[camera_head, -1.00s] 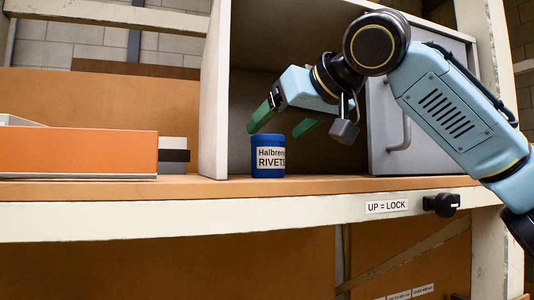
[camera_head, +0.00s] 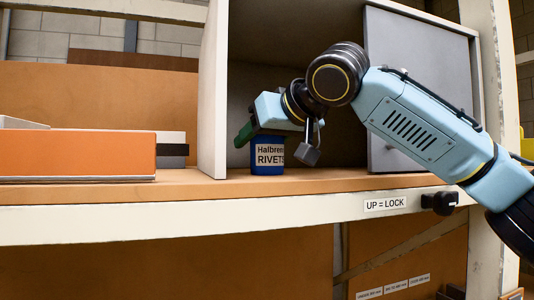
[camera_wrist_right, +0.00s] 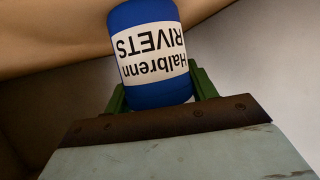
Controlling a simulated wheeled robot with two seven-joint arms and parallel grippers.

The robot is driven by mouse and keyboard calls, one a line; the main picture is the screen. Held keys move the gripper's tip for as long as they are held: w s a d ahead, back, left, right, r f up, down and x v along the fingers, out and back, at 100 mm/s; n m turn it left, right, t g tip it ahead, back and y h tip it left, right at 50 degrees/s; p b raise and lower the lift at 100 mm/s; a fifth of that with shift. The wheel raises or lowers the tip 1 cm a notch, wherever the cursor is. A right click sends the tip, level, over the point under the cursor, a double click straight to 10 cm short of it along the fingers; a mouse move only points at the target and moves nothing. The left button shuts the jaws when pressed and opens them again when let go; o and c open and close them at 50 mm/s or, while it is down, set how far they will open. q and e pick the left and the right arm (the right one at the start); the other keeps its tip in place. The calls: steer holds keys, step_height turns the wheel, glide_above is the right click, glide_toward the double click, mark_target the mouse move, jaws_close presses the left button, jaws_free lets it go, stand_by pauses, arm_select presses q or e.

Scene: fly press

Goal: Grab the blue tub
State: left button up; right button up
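The blue tub (camera_head: 267,169), with a white label reading "Halbrenn RIVETS", stands upright on the shelf at the mouth of a grey cubby. My right gripper (camera_head: 268,141) is at the tub's top, with one green finger just left of it; the other finger is hidden in the head view. In the right wrist view the tub (camera_wrist_right: 150,52) lies between the green fingers (camera_wrist_right: 160,90), which are spread on either side. I cannot tell whether either finger touches it. My left gripper is not in view.
The cubby's left wall (camera_head: 213,100) is close to the tub's left. A grey door (camera_head: 415,85) stands to the right. An orange box (camera_head: 85,153) sits on the shelf (camera_head: 190,186) at left. A black knob (camera_head: 440,203) and "UP = LOCK" label are on the front edge.

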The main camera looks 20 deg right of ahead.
steer(key=shift+r, duration=0.1)
steer(key=c, duration=0.8)
